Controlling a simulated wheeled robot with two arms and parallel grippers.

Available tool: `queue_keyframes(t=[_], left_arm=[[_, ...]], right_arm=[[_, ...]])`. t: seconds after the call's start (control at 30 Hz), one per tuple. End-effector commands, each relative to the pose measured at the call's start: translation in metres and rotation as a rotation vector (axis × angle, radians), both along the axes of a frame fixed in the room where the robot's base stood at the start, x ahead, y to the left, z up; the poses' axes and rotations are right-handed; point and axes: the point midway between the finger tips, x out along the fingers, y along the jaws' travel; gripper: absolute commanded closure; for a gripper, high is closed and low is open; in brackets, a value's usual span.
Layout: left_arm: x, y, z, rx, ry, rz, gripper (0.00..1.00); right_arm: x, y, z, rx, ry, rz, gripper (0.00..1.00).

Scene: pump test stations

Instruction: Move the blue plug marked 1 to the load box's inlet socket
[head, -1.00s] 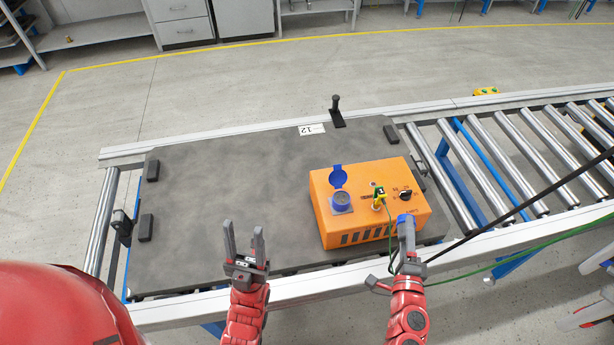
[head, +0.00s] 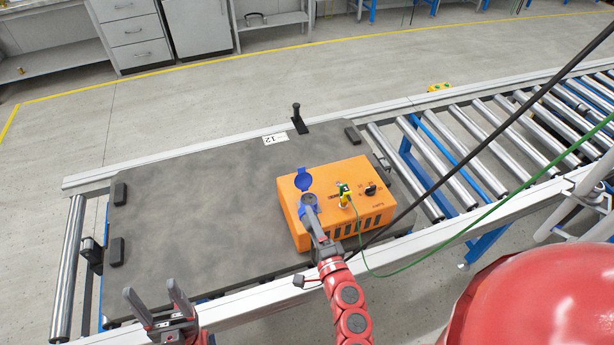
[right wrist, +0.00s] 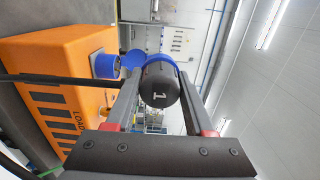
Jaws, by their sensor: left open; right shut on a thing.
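The orange load box (head: 372,215) stands on the dark board. Its blue inlet socket (head: 309,199) is on the top face, with the blue lid (head: 304,180) swung open. My right gripper (head: 314,226) is at the box's front left corner, shut on the blue plug, which is mostly hidden in the head view. In the right wrist view the plug (right wrist: 160,87) has a dark body marked 1 and a blue collar, between the fingers. The socket (right wrist: 106,66) shows left of it, apart from the collar. My left gripper (head: 160,308) is open and empty at the front left.
A green-yellow plug (head: 344,195) with a green cable sits on the box beside a black knob (head: 370,189). A black cable crosses at the right. A black post (head: 298,118) stands at the board's back edge. The board's left half (head: 190,210) is clear.

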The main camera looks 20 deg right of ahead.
Motion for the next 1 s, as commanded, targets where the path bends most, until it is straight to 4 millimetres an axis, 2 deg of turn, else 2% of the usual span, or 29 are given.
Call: queue_keyframes(t=[0.13,0.27,0.4,0.5,0.6,0.73,1.0], left_arm=[[0.0,0.0,0.007,0.0,0.0,0.0,0.33],[0.0,0.0,0.015,0.0,0.0,0.0,0.33],[0.0,0.0,0.022,0.0,0.0,0.0,0.33],[0.0,0.0,0.027,0.0,0.0,0.0,0.33],[0.0,0.0,0.031,0.0,0.0,0.0,0.33],[0.0,0.0,0.036,0.0,0.0,0.0,0.33],[0.0,0.0,0.045,0.0,0.0,0.0,0.33]], right_arm=[[0.024,0.035,0.007,-0.008,0.053,0.135,1.0],[0.053,0.09,0.007,-0.045,0.161,0.368,1.0],[0.074,0.136,-0.007,-0.122,0.306,0.622,1.0],[0.082,0.157,-0.02,-0.199,0.408,0.785,1.0],[0.089,0.169,-0.032,-0.292,0.5,0.927,1.0],[0.095,0.172,-0.047,-0.429,0.611,1.085,1.0],[0.106,0.154,-0.066,-0.692,0.763,1.275,1.0]])
